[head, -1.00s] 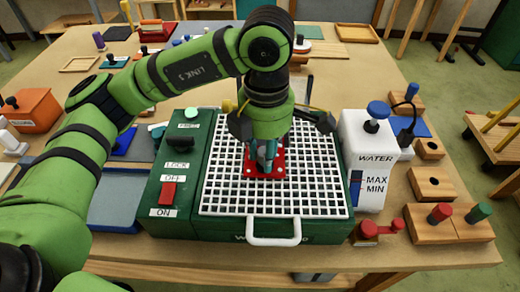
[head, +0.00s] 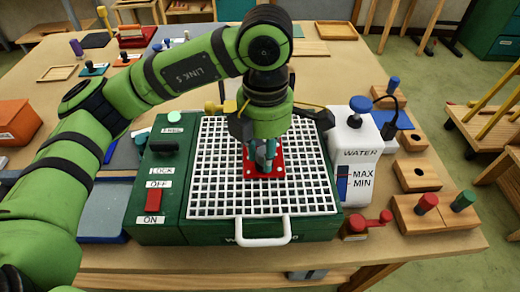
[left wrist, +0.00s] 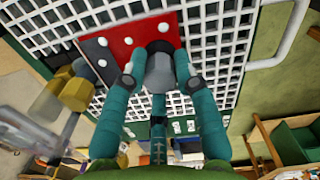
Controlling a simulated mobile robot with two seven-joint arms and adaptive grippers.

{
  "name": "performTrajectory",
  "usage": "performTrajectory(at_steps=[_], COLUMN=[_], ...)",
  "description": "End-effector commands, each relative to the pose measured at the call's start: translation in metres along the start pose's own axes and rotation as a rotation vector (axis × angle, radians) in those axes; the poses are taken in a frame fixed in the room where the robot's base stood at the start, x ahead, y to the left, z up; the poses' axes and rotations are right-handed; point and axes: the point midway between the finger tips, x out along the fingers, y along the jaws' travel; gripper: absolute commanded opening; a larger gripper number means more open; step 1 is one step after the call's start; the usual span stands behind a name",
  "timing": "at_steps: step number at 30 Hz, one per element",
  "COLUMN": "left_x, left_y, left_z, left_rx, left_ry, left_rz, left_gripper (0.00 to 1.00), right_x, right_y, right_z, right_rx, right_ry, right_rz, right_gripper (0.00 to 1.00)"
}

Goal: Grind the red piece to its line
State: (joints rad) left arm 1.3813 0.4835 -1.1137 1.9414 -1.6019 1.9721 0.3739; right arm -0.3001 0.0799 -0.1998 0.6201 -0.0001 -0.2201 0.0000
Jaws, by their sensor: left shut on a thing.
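The red piece (head: 263,163) is a flat red plate with white dots, on the white grid (head: 215,190) of the green grinder (head: 160,228). My left gripper (head: 262,150) points down over it from above. In the left wrist view my left gripper's teal fingers (left wrist: 160,75) are closed on a grey knob (left wrist: 160,68) that stands on the red piece (left wrist: 120,45). The fingers and knob hide part of the piece. The grinder's red switch (head: 153,200) sits between the OFF and ON labels. My right gripper is not in view.
A white water tank (head: 353,165) stands against the grinder's right side. A yellow knob (head: 213,107) is at the grid's back left. Wooden blocks (head: 440,212) with red and green pegs are at the right. The white front handle (head: 262,240) juts toward me.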

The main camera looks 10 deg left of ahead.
Motion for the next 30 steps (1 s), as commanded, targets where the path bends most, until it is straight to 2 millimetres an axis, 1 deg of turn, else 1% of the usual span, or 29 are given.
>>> performTrajectory(at_steps=[6,14,23,30], left_x=[-0.001,0.0,0.0,0.0], left_y=[-0.002,-0.005,-0.004,-0.002], left_z=[0.011,0.02,0.02,0.013], left_rx=[-0.001,-0.001,-0.001,-0.003], left_ry=[-0.002,-0.002,-0.001,-0.001], left_rz=[0.002,0.002,0.002,0.002], left_gripper=[0.01,0.01,0.01,0.01], right_x=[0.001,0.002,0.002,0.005], right_y=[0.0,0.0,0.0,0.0], right_z=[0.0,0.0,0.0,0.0], right_rx=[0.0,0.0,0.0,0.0], right_ry=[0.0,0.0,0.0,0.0], right_rz=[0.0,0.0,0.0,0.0], right_gripper=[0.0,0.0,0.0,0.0])
